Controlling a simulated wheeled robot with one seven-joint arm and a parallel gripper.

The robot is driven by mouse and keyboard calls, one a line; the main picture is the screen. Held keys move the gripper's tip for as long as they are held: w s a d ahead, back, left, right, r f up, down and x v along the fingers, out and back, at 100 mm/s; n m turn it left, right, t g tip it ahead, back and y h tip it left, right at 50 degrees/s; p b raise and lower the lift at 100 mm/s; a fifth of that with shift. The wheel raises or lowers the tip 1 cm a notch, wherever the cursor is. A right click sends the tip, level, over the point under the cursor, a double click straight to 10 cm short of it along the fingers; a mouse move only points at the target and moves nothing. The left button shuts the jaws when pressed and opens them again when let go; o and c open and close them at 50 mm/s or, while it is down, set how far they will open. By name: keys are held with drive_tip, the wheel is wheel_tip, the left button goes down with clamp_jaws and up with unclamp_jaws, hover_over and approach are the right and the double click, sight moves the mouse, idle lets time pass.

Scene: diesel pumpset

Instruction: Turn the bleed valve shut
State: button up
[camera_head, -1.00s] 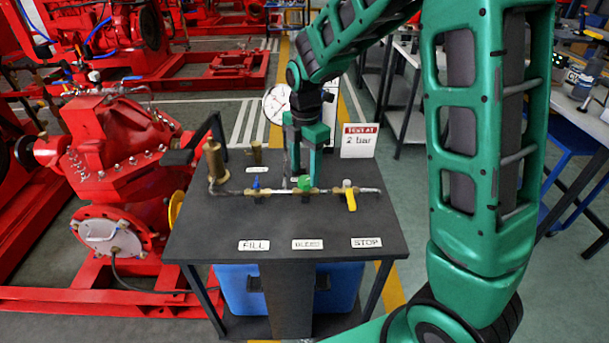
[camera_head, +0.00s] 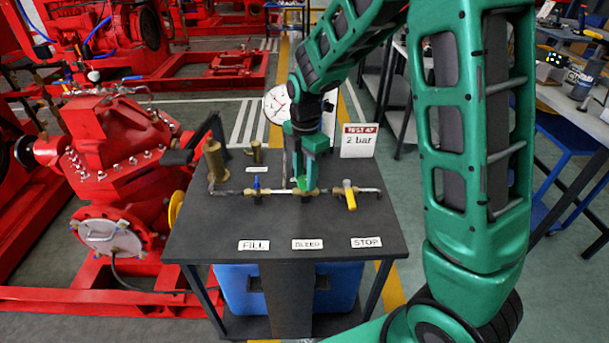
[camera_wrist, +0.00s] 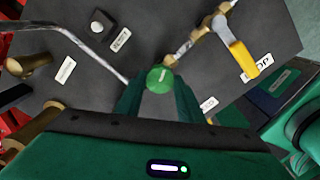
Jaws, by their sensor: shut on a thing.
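The bleed valve has a round green knob (camera_head: 303,182) on the brass pipe line, behind the BLEED label (camera_head: 307,244). My gripper (camera_head: 304,176) points down over it and is shut on the green knob. In the wrist view the green knob (camera_wrist: 160,79) sits between the two fingertips (camera_wrist: 158,92). The knob's sides and the valve body under it are largely hidden by the fingers.
The blue-handled fill valve (camera_head: 257,186) is left of the knob, the yellow-handled stop valve (camera_head: 349,195) close to its right. A gauge (camera_head: 278,105) and a "2 bar" sign (camera_head: 359,141) stand behind.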

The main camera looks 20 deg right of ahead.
drive_tip(key=shift+m, duration=0.3)
drive_tip(key=m, duration=0.6)
drive_tip(key=shift+w, duration=0.15)
drive_tip(key=m, duration=0.6)
drive_tip(key=shift+r+m, duration=0.1)
drive_tip(key=shift+m, duration=0.3)
drive_tip(key=m, duration=0.5)
drive_tip(key=shift+w, duration=0.1)
drive_tip(key=shift+m, duration=2.2)
drive_tip(key=o, duration=1)
drive_tip(key=shift+c, duration=0.2)
drive_tip(key=shift+o, duration=0.5)
